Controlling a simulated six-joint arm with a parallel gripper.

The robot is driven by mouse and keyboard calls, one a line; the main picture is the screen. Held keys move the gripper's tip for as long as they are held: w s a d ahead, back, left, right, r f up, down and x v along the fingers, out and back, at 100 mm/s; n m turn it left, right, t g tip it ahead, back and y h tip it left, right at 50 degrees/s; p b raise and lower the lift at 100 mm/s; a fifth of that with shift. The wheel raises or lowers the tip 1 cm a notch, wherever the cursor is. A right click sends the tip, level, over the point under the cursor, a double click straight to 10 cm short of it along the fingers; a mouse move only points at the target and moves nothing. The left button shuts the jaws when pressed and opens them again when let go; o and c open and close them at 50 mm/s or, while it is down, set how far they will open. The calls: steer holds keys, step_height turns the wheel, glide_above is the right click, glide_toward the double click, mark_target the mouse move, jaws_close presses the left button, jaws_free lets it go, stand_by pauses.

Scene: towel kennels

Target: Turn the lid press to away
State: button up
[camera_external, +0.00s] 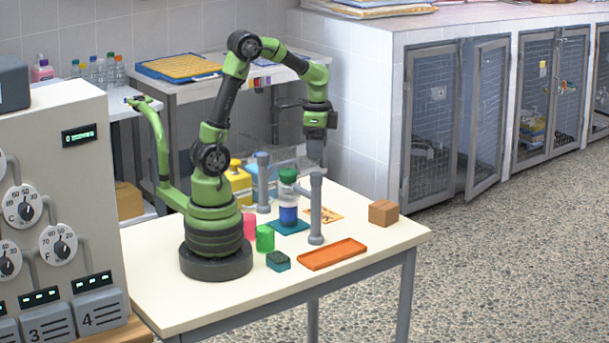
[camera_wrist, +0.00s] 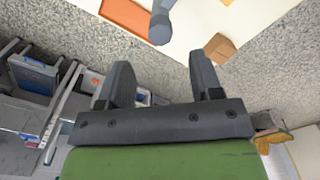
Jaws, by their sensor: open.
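The lid press appears to be the grey two-post frame (camera_external: 315,215) on the white table, with a bar between its posts. A green lid-like part (camera_external: 288,175) sits at the bar, above a clear and blue jar (camera_external: 288,214) on a teal pad (camera_external: 288,228). In the wrist view one grey post (camera_wrist: 160,27) shows at the top. My gripper (camera_external: 315,160) points down above the near post, its tips partly merging with the press in that view. In the wrist view my gripper (camera_wrist: 162,80) is open with nothing between its fingers. I cannot tell whether it touches the press.
An orange tray (camera_external: 332,254), a brown block (camera_external: 383,213) and a teal box (camera_external: 278,261) lie near the front. Green (camera_external: 265,238) and pink (camera_external: 249,226) cups stand by my base. A yellow container (camera_external: 238,184) is behind. The table's right front is clear.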

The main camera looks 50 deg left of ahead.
mark_target(316, 173)
step_height(316, 173, down, 8)
steer(key=shift+r, duration=0.2)
jaws_close()
